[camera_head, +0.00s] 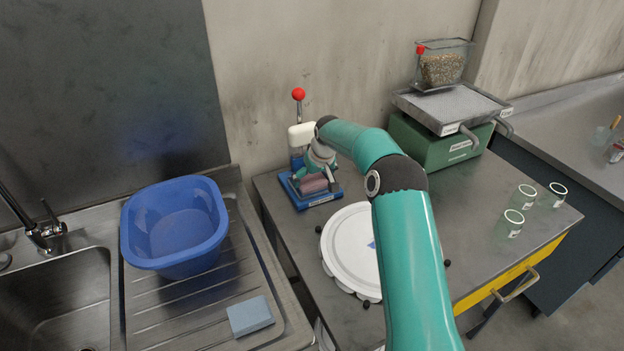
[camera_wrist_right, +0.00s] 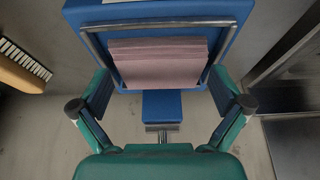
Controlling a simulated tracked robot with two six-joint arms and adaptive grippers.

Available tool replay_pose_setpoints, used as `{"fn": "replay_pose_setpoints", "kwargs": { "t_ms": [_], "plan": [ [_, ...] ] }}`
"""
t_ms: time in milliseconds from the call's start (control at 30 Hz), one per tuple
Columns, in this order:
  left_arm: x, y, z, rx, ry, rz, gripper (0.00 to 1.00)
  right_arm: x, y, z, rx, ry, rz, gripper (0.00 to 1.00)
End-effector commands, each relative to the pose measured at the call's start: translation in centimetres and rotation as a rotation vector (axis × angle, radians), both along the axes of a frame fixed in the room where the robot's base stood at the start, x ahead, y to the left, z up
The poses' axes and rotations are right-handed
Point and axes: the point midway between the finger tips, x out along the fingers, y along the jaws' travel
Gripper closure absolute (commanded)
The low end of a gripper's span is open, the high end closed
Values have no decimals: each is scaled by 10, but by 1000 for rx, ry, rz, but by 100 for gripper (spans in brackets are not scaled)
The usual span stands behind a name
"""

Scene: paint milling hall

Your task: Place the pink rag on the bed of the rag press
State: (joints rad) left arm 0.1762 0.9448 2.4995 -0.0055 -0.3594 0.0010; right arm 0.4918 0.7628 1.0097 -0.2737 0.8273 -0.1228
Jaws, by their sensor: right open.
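The rag press (camera_head: 298,165) is blue and white with a red knob on top and stands against the wall at the back left of the bench. The folded pink rag (camera_head: 314,184) lies on its blue bed (camera_head: 324,199), partly hidden by my gripper. In the right wrist view the rag (camera_wrist_right: 158,62) lies flat on the bed (camera_wrist_right: 160,14), inside a bent metal bar. My right gripper (camera_head: 316,175) is at the press, just over the rag. In the wrist view its fingers (camera_wrist_right: 161,104) are spread wide, with nothing between their tips. My left gripper is out of view.
A blue basin (camera_head: 176,225) and a light blue sponge (camera_head: 250,316) are on the sink drainer at left. A round white lidded thing (camera_head: 348,248) lies in front of the press. A green scale (camera_head: 440,142) and several glass jars (camera_head: 514,223) stand to the right.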

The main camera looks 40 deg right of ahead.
Motion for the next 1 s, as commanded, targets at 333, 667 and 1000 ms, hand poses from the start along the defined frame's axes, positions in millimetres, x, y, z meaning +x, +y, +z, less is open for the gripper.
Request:
{"fn": "replay_pose_setpoints", "kwargs": {
  "t_ms": [333,667,1000],
  "plan": [
    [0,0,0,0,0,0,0,-20,6,55,-2,-4,0,0],
    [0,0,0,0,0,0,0,-39,12,100,-1,-1,0,0],
    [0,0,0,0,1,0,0,-41,13,106,0,0,0,0]
  ]
}}
